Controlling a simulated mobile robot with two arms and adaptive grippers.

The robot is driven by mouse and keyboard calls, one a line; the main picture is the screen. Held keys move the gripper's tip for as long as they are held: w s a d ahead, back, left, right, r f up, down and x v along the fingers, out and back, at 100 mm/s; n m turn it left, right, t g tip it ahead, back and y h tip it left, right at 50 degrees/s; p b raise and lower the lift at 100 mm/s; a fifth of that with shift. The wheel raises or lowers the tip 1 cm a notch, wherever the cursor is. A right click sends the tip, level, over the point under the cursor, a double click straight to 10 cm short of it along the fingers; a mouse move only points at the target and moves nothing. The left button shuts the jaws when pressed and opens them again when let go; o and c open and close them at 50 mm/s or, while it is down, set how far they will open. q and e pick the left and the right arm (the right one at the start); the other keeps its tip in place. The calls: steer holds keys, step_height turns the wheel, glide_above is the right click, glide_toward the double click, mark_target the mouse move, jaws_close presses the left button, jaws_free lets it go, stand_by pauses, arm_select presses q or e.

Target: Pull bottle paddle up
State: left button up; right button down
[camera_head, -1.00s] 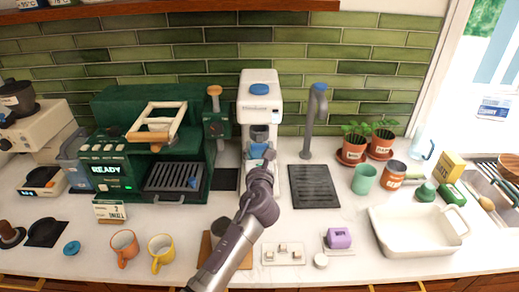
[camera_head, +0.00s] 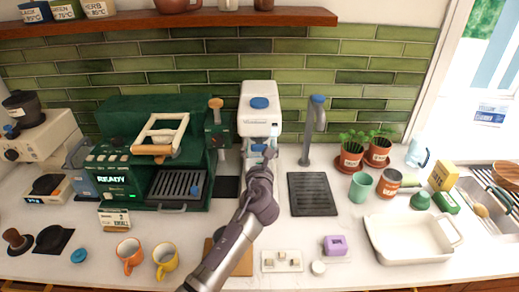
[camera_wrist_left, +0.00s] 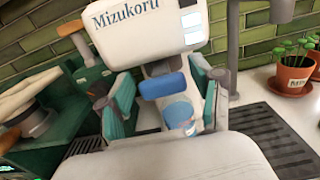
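The white Mizukoru dispenser (camera_head: 259,97) stands against the tiled wall, and its front shows in the left wrist view (camera_wrist_left: 145,28). A blue paddle (camera_wrist_left: 162,85) sticks out under its head in the left wrist view. A light-blue bottle-like object with a label (camera_wrist_left: 178,113) shows just below the paddle. My left gripper (camera_head: 260,152) is at the dispenser's front. In the left wrist view its teal-padded fingers (camera_wrist_left: 163,100) stand apart on both sides of the paddle, with gaps showing. Contact with the paddle cannot be told. My right gripper is not in view.
A green coffee machine (camera_head: 150,130) stands left of the dispenser. A grey tap (camera_head: 312,130) with a dark drain grate (camera_head: 313,194) is to the right. Orange (camera_head: 129,252) and yellow (camera_head: 165,258) mugs stand at the front left. A white dish (camera_head: 412,240) is at the right.

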arm_select(q)
steer(key=shift+o, duration=0.3)
steer(key=shift+f, duration=0.15)
steer(key=shift+s, duration=0.1)
steer(key=shift+s, duration=0.2)
steer(key=s, duration=1.1)
steer(key=shift+s, duration=0.25)
